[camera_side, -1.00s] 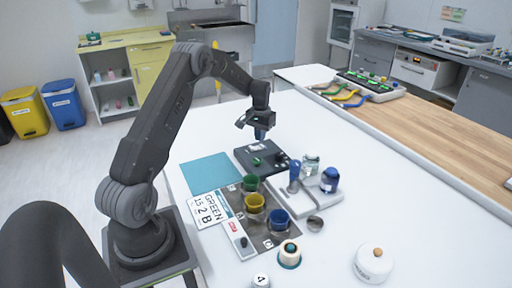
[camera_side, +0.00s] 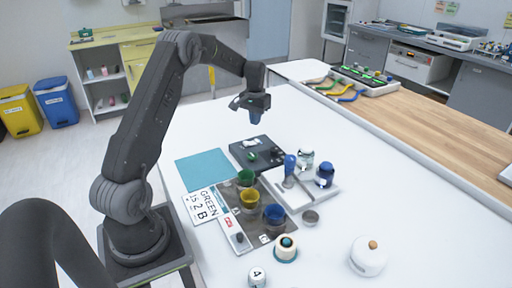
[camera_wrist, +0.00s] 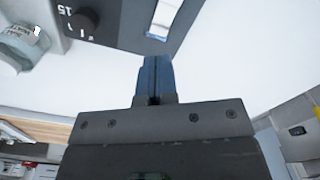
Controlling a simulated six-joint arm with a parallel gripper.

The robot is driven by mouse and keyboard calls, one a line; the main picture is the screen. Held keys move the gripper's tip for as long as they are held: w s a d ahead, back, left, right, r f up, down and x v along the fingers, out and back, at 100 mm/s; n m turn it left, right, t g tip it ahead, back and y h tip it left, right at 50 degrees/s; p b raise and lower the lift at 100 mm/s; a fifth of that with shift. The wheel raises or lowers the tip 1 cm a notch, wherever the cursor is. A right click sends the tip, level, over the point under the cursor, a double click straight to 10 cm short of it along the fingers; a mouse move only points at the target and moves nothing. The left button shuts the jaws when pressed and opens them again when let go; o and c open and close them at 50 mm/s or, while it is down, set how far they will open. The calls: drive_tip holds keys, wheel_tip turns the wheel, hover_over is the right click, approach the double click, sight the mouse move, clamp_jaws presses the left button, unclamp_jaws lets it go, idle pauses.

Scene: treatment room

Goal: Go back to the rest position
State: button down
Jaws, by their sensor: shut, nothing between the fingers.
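My gripper (camera_side: 255,117) hangs above the white table (camera_side: 390,190), fingers pointing down over the far part of the dark device. In the wrist view its blue fingers (camera_wrist: 153,78) are pressed together with nothing between them. The dark device (camera_side: 247,158), with a knob and a pale display, lies flat below and apart from the fingers. Its edge and knob also show at the top of the wrist view (camera_wrist: 110,22).
Green (camera_side: 245,178), yellow (camera_side: 249,200) and blue (camera_side: 274,215) cups stand on a grey mat. A teal sheet (camera_side: 203,169) and a GREEN card (camera_side: 203,206) lie left. Free table lies right.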

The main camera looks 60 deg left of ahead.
drive_tip(key=s+d+r+m+t+y, duration=0.1)
drive_tip(key=s+d+r+m, duration=0.15)
drive_tip(key=d+r, duration=0.65)
drive_tip(key=s+d+r+m+t, duration=0.15)
drive_tip(key=s+d+r, duration=0.25)
drive_tip(key=d+r, duration=0.55)
drive_tip(key=s+d+f+m+t+h, duration=0.1)
drive_tip(key=s+d+f+m+t, duration=0.1)
drive_tip(key=s+d, duration=1.3)
drive_tip(key=s+t, duration=0.1)
drive_tip(key=s, duration=0.1)
drive_tip(key=shift+s+d+f, duration=0.15)
drive_tip(key=shift+s+f, duration=0.05)
drive_tip(key=shift+s, duration=0.2)
